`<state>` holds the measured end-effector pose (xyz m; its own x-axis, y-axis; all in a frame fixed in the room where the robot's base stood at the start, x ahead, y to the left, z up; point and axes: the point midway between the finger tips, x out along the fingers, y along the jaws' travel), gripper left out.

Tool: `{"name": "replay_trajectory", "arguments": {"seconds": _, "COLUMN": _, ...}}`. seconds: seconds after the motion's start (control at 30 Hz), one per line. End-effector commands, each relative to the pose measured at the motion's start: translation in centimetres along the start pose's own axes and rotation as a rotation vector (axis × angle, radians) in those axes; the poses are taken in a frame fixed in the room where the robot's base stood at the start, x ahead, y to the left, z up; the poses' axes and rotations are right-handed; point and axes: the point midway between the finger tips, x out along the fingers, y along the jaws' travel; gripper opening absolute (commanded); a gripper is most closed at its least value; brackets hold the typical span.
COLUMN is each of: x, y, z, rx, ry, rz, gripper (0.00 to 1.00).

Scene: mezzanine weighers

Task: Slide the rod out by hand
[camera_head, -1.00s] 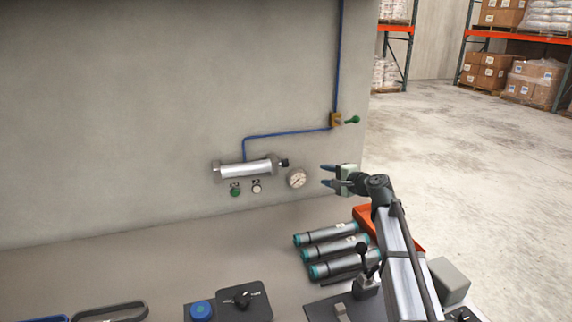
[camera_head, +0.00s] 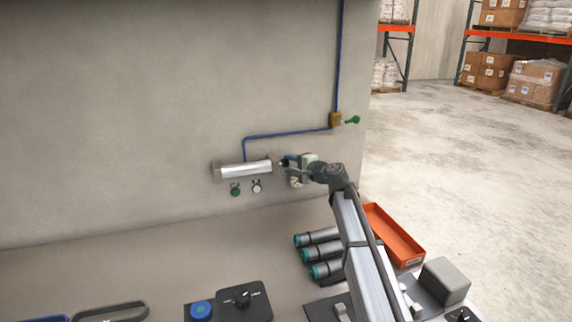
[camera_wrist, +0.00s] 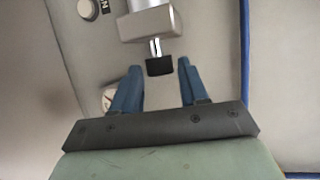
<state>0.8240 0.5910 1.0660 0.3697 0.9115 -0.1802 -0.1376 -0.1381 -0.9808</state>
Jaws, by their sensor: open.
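The silver cylinder (camera_head: 245,170) is mounted level on the grey wall. Its rod end, a short bright rod with a black tip (camera_wrist: 159,66), sticks out of the right end cap (camera_wrist: 150,23). My gripper (camera_head: 285,166) is open at the right end of the cylinder. In the wrist view its two blue fingers (camera_wrist: 154,88) stand on either side of the line of the black tip, which lies just beyond or level with the fingertips. I see no contact between them. In the head view my gripper partly hides the rod tip.
A blue air line (camera_head: 290,134) runs from the cylinder to a yellow valve with a green lever (camera_head: 352,120). A gauge (camera_wrist: 108,98) is close beside my gripper. Green and white buttons (camera_head: 236,191) sit below the cylinder. Grey tubes (camera_head: 318,237) and an orange tray (camera_head: 396,237) are on the bench.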

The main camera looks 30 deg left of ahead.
Motion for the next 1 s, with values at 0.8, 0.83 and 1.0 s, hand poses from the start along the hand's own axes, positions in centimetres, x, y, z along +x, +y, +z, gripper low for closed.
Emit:
{"name": "replay_trajectory", "arguments": {"seconds": 0.8, "x": 3.1, "y": 0.0, "z": 0.0, "rx": 0.000, "ry": 0.000, "rz": 0.000, "gripper": 0.29}}
{"name": "replay_trajectory", "arguments": {"seconds": 0.83, "x": 3.1, "y": 0.0, "z": 0.0, "rx": 0.000, "ry": 0.000, "rz": 0.000, "gripper": 0.27}}
{"name": "replay_trajectory", "arguments": {"seconds": 1.0, "x": 3.1, "y": 0.0, "z": 0.0, "rx": 0.000, "ry": 0.000, "rz": 0.000, "gripper": 0.10}}
